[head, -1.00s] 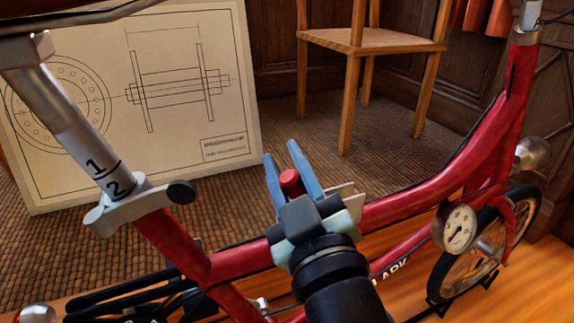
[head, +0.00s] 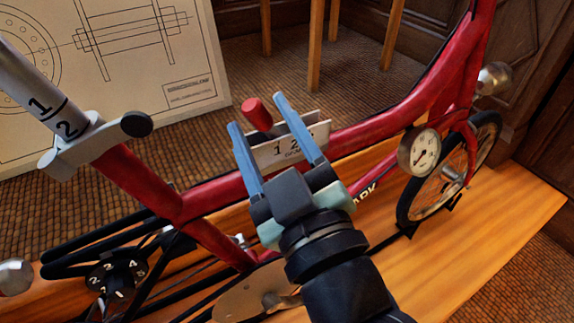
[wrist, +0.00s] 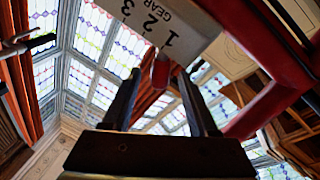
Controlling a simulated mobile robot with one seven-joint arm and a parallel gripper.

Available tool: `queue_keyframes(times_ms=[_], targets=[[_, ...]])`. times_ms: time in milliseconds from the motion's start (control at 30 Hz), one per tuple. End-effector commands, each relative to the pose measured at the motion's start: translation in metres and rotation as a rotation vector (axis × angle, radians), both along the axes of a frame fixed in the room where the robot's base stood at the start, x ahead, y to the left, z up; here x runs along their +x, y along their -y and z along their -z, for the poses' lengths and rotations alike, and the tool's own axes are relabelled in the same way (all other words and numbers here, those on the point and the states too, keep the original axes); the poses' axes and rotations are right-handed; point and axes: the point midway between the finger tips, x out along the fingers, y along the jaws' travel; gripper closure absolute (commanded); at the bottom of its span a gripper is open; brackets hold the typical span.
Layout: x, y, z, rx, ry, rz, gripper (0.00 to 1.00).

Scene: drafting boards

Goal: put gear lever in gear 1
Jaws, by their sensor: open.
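The gear lever's red knob (head: 257,113) sticks up behind a pale plate (head: 270,157) marked with numbers and GEAR, on the red bicycle frame. In the head view, 1 and 2 show on the plate and a finger covers part of it. The wrist view shows 1, 2 and 3 on the plate (wrist: 192,42) and the red knob (wrist: 161,70) between the finger ends. My gripper (head: 257,113) is open, its blue fingers in front of the plate. It appears not to touch the knob. I cannot tell which number the lever is at.
The red bicycle frame (head: 385,120) runs behind my gripper. A round gauge (head: 419,152) is on the right. A clamp lever (head: 95,140) on the seat tube and a numbered combination lock (head: 117,275) are on the left. A drawing board (head: 195,50) stands behind.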

Motion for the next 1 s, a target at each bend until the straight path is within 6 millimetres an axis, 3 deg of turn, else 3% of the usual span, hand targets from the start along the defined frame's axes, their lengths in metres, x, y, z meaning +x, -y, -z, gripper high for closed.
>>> queue_keyframes(times_ms=[100,500,1000], targets=[[-0.024,0.013,0.004,0.001,-0.006,0.004,0.41],[-0.056,0.029,0.01,0.001,-0.005,0.0,0.41],[-0.065,0.033,0.013,0.0,0.002,0.001,0.41]])
